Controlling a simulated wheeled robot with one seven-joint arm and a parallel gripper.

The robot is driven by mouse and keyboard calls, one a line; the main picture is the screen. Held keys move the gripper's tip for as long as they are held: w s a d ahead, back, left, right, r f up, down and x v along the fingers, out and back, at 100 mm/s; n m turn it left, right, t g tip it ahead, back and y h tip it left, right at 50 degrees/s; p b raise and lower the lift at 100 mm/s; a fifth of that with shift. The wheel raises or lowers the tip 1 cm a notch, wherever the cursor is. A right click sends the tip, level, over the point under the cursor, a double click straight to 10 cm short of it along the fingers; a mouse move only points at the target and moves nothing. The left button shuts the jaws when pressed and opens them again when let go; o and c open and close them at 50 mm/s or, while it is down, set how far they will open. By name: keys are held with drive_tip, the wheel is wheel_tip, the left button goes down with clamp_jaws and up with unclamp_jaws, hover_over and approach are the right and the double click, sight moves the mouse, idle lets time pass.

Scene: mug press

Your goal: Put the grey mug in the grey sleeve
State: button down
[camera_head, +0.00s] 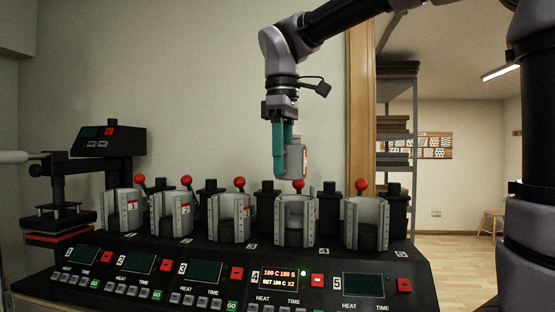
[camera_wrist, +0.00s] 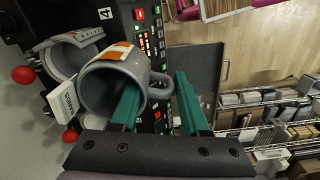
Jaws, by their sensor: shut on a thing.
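My gripper (camera_head: 283,148) has teal fingers and points down, shut on the grey mug (camera_head: 294,161). In the wrist view, the mug (camera_wrist: 97,92) has an orange-and-white patch, and its open mouth faces the camera. One finger reaches into the mouth; the other is outside, on the handle side. In the head view the mug hangs above the grey sleeve (camera_head: 295,213) of station 4, apart from it. That sleeve (camera_wrist: 66,58) shows partly behind the mug in the wrist view. All the sleeves look grey, with red-knobbed levers. The inside of the station 4 sleeve is mostly hidden.
Other grey sleeves stand close on both sides, at station 3 (camera_head: 228,217) and station 5 (camera_head: 366,222). The station 4 display (camera_head: 279,279) is lit; the others are dark. A separate press (camera_head: 65,205) stands at the left. The air above the sleeves is clear.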

drive_tip(key=shift+w+d, duration=1.4)
drive_tip(key=shift+w, duration=5.9)
drive_tip(key=shift+f, duration=6.05)
drive_tip(key=shift+c, duration=1.6)
unclamp_jaws()
wheel_tip(320, 180, up, 11)
